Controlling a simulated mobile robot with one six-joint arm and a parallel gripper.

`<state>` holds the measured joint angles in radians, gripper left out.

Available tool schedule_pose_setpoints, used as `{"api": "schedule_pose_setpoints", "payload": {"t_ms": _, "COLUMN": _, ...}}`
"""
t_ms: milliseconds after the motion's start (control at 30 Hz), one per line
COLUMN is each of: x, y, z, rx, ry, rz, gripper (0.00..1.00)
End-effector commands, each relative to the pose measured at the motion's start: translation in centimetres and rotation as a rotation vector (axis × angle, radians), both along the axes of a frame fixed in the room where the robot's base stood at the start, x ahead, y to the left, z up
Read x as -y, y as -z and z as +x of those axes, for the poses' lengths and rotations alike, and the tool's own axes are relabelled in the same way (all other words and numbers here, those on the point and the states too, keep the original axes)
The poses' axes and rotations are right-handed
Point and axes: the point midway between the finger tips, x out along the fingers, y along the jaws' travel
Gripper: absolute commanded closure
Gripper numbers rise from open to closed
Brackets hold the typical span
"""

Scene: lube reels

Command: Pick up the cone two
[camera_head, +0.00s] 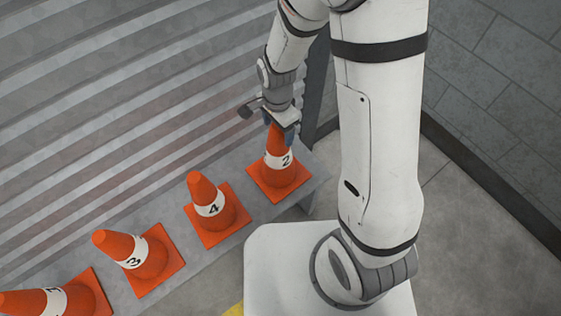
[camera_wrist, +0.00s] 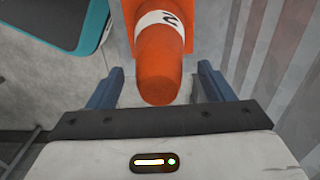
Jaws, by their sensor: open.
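The orange cone two (camera_head: 280,174), with a white band marked 2, stands upright on its square base at the right end of the grey bench. My gripper (camera_head: 281,122) is at its top, its fingers pointing down. In the wrist view the cone (camera_wrist: 162,65) rises between the two blue fingers of my gripper (camera_wrist: 155,88). The fingers are apart, with visible gaps on both sides of the cone. The cone's tip is partly hidden by my gripper in the head view.
Cone four (camera_head: 209,205), cone three (camera_head: 136,259) and another cone (camera_head: 55,300), cut by the frame edge, stand in a row to the left on the bench (camera_head: 172,222). A corrugated wall (camera_head: 110,100) rises close behind. A teal-edged object (camera_wrist: 62,20) shows in the wrist view.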

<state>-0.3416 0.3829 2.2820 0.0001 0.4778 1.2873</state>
Motion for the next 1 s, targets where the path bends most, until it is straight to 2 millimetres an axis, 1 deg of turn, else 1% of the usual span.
{"api": "schedule_pose_setpoints", "payload": {"t_ms": 33, "x": 0.0, "y": 1.0, "z": 0.0, "rx": -0.002, "ry": 0.0, "rz": 0.0, "gripper": 0.26}}
{"api": "schedule_pose_setpoints", "payload": {"t_ms": 133, "x": 0.0, "y": 1.9, "z": 0.0, "rx": -0.001, "ry": -0.001, "rz": -0.001, "gripper": 0.26}}
{"api": "schedule_pose_setpoints", "payload": {"t_ms": 400, "x": -0.1, "y": 2.1, "z": 0.0, "rx": 0.002, "ry": -0.002, "rz": 0.001, "gripper": 0.26}}
{"api": "schedule_pose_setpoints", "payload": {"t_ms": 467, "x": -0.1, "y": 2.1, "z": 0.0, "rx": 0.001, "ry": -0.002, "rz": 0.001, "gripper": 0.3}}
{"api": "schedule_pose_setpoints", "payload": {"t_ms": 1000, "x": -0.1, "y": 2.1, "z": 0.0, "rx": 0.002, "ry": -0.003, "rz": 0.001, "gripper": 0.74}}
